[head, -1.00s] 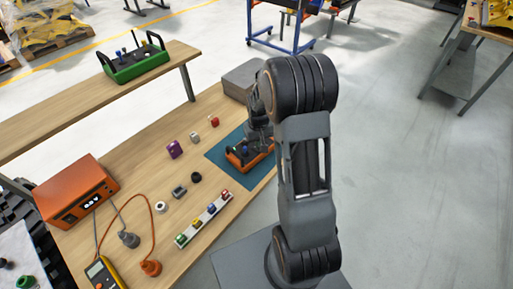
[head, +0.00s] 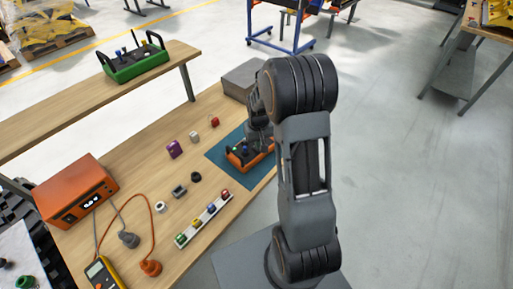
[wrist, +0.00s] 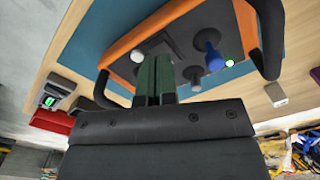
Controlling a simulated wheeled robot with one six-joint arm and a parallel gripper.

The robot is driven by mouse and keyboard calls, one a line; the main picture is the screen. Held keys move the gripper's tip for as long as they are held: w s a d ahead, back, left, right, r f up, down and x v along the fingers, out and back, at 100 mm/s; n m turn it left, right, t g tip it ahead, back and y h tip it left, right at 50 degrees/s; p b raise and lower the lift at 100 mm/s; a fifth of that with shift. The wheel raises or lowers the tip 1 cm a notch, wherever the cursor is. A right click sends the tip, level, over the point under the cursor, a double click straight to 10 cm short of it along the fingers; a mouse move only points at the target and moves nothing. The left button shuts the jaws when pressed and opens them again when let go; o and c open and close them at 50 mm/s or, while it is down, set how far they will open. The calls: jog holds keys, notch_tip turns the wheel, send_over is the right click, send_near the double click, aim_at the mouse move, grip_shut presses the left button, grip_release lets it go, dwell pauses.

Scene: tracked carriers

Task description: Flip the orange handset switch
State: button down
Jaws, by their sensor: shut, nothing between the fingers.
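The orange handset (head: 236,160) lies on the blue mat (head: 214,153) in the head view, partly hidden by my arm. In the wrist view its orange frame (wrist: 124,43) surrounds a dark panel with black handles at both ends. A blue-based stick (wrist: 209,45), a white-tipped lever (wrist: 137,56) and a small lit green lamp (wrist: 229,63) show on the panel. My gripper (wrist: 154,62) is shut and empty, its fingers over the panel between the white-tipped lever and the blue stick. The fingers hide part of the panel; I cannot tell whether they touch anything.
A green handset (head: 136,66) stands on the rear bench. An orange power unit (head: 77,190), a yellow meter (head: 103,274) and a strip of coloured knobs (head: 203,219) sit on the bench left and front of the mat. A grey box (head: 240,78) stands behind the mat.

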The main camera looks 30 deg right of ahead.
jog(key=shift+f+b, duration=0.95)
jog(key=shift+f, duration=0.25)
dwell(0.4)
jog(key=shift+r, duration=0.1)
jog(key=shift+r+p, duration=2.55)
jog(key=shift+r, duration=0.9)
jog(key=s+a+r+t, duration=0.2)
jog(key=s+a+r, duration=0.2)
jog(key=s+r, duration=0.4)
jog(key=s+a+r+n+t, duration=0.1)
jog(key=s+a+r+t, duration=0.1)
jog(key=s+a+r, duration=0.3)
jog(key=s+r, duration=0.3)
jog(key=r, duration=0.1)
jog(key=shift+a+r, duration=0.2)
jog(key=shift+r, duration=0.15)
jog(key=shift+s+a, duration=0.1)
